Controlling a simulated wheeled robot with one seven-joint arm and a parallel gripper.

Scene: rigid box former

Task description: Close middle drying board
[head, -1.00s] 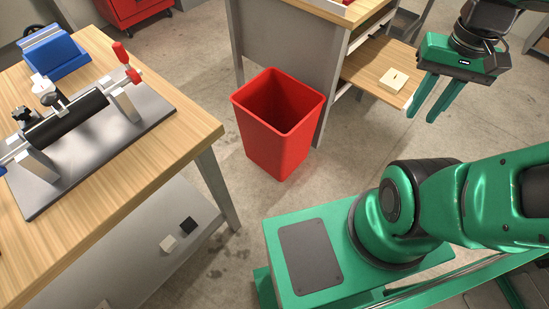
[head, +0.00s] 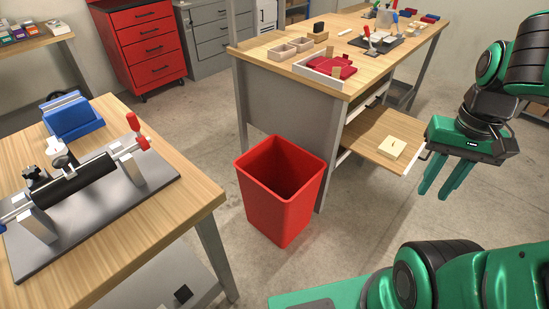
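The middle drying board (head: 372,138) is a wooden pull-out board that sticks out from the side of the grey workbench, below its top. A small pale block (head: 391,148) lies on it near its outer end. My gripper (head: 439,192) hangs to the right of the board's outer edge, fingers pointing down, apart from the board. Its two green fingers have a gap between them and hold nothing.
A red bin (head: 281,190) stands on the floor left of the board. The workbench top (head: 300,38) carries trays and fixtures. Another wooden table (head: 190,190) with a clamp fixture is at left. A red drawer cabinet (head: 140,45) stands behind.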

